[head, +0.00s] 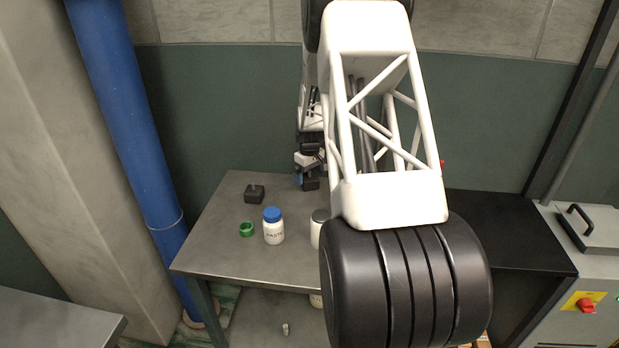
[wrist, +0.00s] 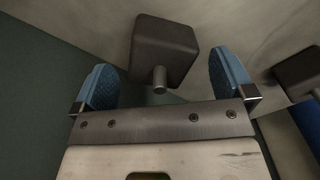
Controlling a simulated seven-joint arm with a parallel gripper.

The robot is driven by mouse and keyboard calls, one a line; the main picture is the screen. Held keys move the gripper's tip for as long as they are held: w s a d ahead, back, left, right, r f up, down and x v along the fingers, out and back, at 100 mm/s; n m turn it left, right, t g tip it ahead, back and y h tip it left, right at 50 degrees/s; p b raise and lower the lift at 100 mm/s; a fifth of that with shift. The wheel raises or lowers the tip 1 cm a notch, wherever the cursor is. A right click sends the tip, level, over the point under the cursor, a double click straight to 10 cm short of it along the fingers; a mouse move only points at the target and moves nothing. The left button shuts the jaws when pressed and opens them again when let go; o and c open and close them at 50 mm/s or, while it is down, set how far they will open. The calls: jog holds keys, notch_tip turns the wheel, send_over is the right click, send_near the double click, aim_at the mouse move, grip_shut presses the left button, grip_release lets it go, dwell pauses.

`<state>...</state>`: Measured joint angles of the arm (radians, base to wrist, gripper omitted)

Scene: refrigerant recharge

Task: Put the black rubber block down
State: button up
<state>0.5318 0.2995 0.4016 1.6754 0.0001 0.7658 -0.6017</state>
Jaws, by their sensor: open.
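A black rubber block (wrist: 165,48) with a short round metal stem lies between my gripper's two blue-padded fingers in the wrist view. A gap shows on each side, so neither finger touches it. My gripper (wrist: 165,88) is open. In the head view my gripper (head: 309,163) is above the back of the grey table (head: 215,235), partly hidden by my arm. The dark block (head: 311,184) shows just below it, seemingly on the tabletop. A second black block (head: 254,194) with a stem stands to the left on the table; a similar block (wrist: 300,70) shows at the wrist view's right edge.
A white paste bottle with a blue cap (head: 273,227), a green ring (head: 246,229) and a partly hidden white jar (head: 318,230) stand nearer the front of the table. A blue pipe (head: 130,130) rises at the left. The table's left front is clear.

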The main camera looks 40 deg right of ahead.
aim_at(308, 178)
notch_tip(308, 178, up, 11)
jog(key=shift+f, duration=0.1)
dwell(0.4)
dwell(0.5)
jog(key=s+a+r, duration=0.5)
jog(key=a, duration=0.4)
jog(key=s+a+r+t, duration=0.1)
jog(key=s+a+r, duration=0.45)
jog(key=a, duration=0.35)
jog(key=s+a+r, duration=0.5)
jog(key=s+a, duration=0.1)
jog(key=a, duration=0.3)
jog(key=s+a, duration=0.4)
jog(key=s, duration=0.4)
jog(key=s+a+t, duration=0.1)
jog(key=s+a, duration=0.4)
jog(key=s, duration=0.3)
jog(key=s+a+m, duration=0.1)
jog(key=s+a, duration=0.4)
jog(key=s, duration=0.4)
jog(key=shift+a+f+t, duration=0.15)
jog(key=shift+f+t, duration=0.05)
jog(key=shift+t, duration=0.1)
